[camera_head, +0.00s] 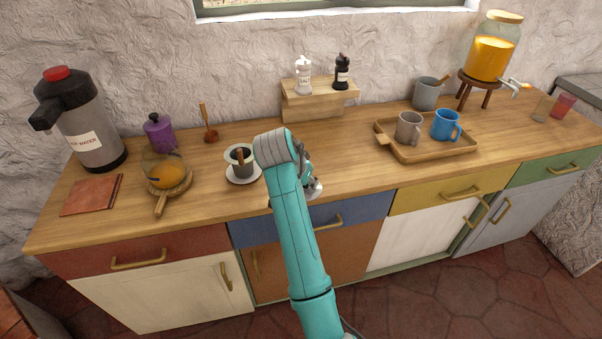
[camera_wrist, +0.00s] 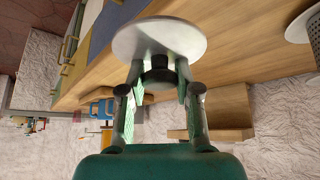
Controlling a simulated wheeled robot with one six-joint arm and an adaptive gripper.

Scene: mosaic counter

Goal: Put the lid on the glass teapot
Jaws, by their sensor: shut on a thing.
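The glass teapot (camera_head: 160,168) holds orange liquid and stands on a round wooden board with a handle (camera_head: 160,207), at the left of the counter in the head view. My gripper (camera_wrist: 158,78) is shut on the dark knob of the lid (camera_wrist: 160,38), a pale round disc, in the wrist view. The lid appears held clear of the counter. In the head view my teal arm hides most of the gripper and lid, right of the teapot and near the counter's middle. The teapot does not clearly show in the wrist view.
A wooden tray (camera_head: 424,152) with two mugs is right; a shaker stand (camera_head: 318,101) is behind.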

